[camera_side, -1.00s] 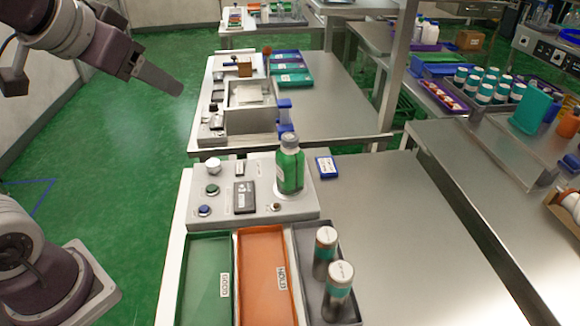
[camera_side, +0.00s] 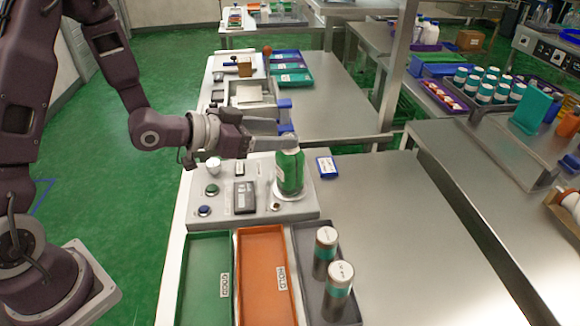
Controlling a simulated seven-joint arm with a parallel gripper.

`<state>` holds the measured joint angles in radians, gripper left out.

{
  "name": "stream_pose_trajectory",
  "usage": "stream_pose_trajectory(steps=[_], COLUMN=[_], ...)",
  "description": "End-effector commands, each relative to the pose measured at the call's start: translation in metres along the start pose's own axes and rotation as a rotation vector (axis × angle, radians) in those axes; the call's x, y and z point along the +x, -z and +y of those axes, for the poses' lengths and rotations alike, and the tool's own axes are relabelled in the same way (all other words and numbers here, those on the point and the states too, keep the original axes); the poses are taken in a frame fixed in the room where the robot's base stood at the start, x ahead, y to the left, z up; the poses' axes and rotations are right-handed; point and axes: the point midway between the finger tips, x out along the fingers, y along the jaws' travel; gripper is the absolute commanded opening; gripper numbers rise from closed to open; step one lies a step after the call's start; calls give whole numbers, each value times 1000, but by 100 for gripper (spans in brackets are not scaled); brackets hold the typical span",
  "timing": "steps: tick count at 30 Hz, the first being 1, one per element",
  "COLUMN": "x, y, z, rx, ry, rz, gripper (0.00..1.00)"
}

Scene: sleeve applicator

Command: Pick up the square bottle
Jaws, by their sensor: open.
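The square bottle (camera_side: 289,173) is green with a pale label and stands upright on the round seat at the right of the grey applicator machine (camera_side: 225,205). My gripper (camera_side: 285,141) is level with the top of the bottle, its fingers pointing right. The fingers overlap the bottle's cap and neck in this view and hide most of them. The gripper is open; I cannot tell whether the fingers touch the bottle or lie around its neck.
In front of the machine are a green tray (camera_side: 206,290), an orange tray (camera_side: 262,305) and a grey tray (camera_side: 347,311) holding two capped cylinders (camera_side: 338,290). A blue labelled block (camera_side: 327,167) lies right of the bottle. The steel table (camera_side: 420,230) to the right is clear.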

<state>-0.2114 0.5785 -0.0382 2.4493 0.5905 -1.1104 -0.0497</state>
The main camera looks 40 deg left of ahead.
Motion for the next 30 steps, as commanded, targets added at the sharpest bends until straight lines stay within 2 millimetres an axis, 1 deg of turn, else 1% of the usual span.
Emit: stream_pose_trajectory(steps=[1, 3, 6, 8, 11, 14, 18, 21, 24, 29, 30], x=[7, 14, 22, 24, 34, 48, 75, 90, 96, 96, 96], y=[-21, -41, -59, -64, -66, -64, -62, -62, -62, -62, -62], z=[1, 1, 0, 0, 0, 1, 1, 0, 0, 0, 0], rx=[-5, -4, 0, 1, 5, 4, 4, 3, 1, 1, 1], ry=[-3, -2, -2, -1, -2, -3, -4, -2, -2, -2, -2], rz=[-11, -9, -3, 0, 4, 6, 6, 4, 4, 3, 3], gripper=[62, 62, 62, 62, 62, 62, 62, 62, 62, 62, 54])
